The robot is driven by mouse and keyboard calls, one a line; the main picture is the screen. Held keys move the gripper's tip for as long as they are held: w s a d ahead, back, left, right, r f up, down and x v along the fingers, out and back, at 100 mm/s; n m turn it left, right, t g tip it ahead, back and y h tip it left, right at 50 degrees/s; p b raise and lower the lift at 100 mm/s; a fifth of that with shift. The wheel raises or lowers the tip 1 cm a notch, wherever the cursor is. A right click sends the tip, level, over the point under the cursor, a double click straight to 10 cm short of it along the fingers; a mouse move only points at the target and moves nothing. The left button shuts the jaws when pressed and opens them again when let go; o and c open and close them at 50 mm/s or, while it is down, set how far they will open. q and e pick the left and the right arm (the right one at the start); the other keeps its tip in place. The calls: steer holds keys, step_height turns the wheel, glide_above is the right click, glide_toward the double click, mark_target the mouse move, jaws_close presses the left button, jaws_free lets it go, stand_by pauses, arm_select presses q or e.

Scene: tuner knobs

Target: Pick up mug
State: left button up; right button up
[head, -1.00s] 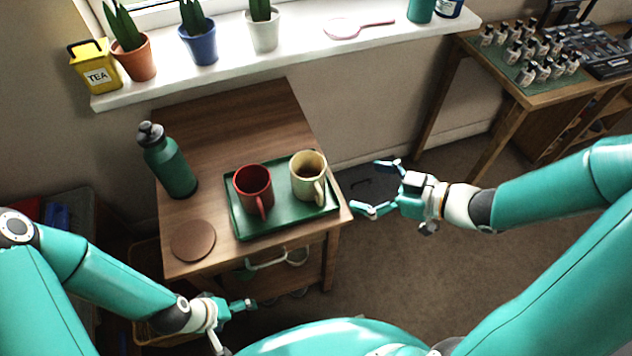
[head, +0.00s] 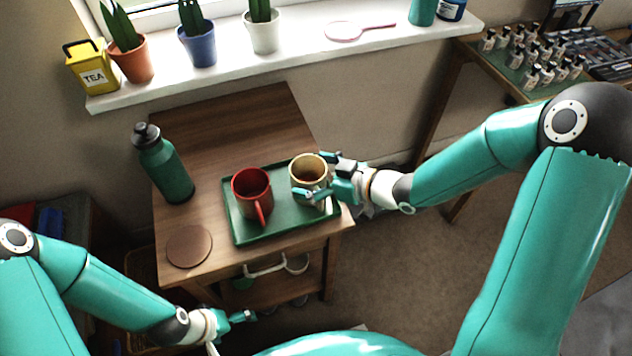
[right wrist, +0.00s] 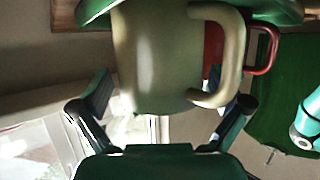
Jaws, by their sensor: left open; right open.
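Two mugs stand upright on a green tray (head: 238,232). The red mug (head: 251,193) is at the left. The cream mug (head: 308,172) is at the right and also fills the upper middle of the right wrist view (right wrist: 165,60), its handle (right wrist: 236,55) to the right. My right gripper (head: 322,178) is open around the cream mug, one finger on its far side and one in front. In the right wrist view its fingers (right wrist: 165,105) are apart, flanking the mug; contact cannot be told. My left gripper (head: 250,316) is low in front of the table, empty.
The tray sits on a small wooden table (head: 235,120) with a green bottle (head: 164,165) and a brown coaster (head: 189,246) at its left. A windowsill (head: 290,45) with several plant pots runs behind. A desk with small bottles (head: 530,60) stands at upper right.

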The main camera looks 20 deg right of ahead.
steer(key=shift+w+a+f, duration=0.15)
steer(key=shift+w+a, duration=0.05)
steer(key=shift+w, duration=0.05)
steer(key=shift+s, duration=0.1)
steer(key=c, duration=1.5)
steer(key=shift+o, duration=0.2)
